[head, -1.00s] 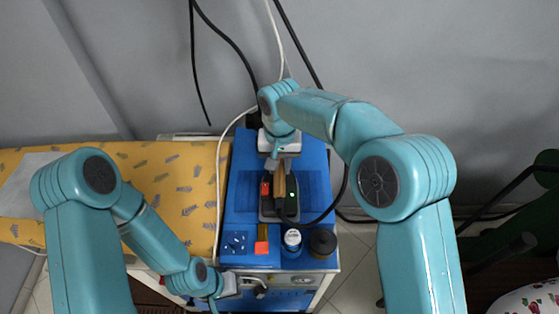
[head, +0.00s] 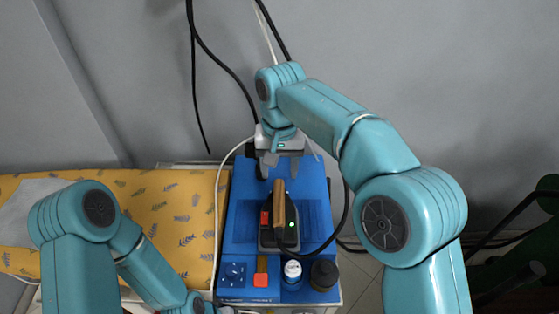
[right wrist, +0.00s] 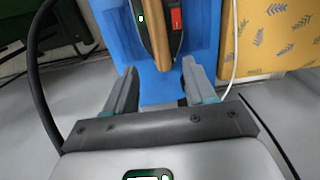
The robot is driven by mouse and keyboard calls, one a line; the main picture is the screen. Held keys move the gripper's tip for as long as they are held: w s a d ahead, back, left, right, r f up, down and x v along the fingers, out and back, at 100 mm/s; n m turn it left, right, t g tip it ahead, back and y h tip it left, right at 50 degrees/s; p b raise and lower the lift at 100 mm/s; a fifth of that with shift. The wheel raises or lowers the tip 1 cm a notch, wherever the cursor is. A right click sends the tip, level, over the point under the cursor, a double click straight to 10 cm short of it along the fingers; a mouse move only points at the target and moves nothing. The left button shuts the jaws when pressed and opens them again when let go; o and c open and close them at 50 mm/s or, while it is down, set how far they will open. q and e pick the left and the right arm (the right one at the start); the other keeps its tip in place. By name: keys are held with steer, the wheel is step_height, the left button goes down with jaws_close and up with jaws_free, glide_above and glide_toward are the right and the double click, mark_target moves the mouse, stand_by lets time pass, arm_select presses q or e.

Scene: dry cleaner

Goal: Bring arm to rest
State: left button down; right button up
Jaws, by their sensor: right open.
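My right gripper (head: 281,166) is open and empty at the far end of the blue work surface (head: 238,215), toward the wall. It is apart from the iron. In the right wrist view my open fingers (right wrist: 160,92) point toward the iron, with nothing between them. The dark iron (head: 292,222) has a wooden handle (head: 279,205) and a red part, with a green light lit. It rests on a dark plate on the blue surface; its handle shows in the right wrist view (right wrist: 160,38). My left arm hangs at lower left, its gripper fingers out of frame.
An orange patterned ironing board (head: 175,220) lies left of the blue surface. Black cables and a pale hose run near my right arm.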

step_height(320, 180, up, 2)
steer(key=shift+r, duration=0.25)
steer(key=shift+w, duration=0.1)
steer(key=shift+s, duration=0.3)
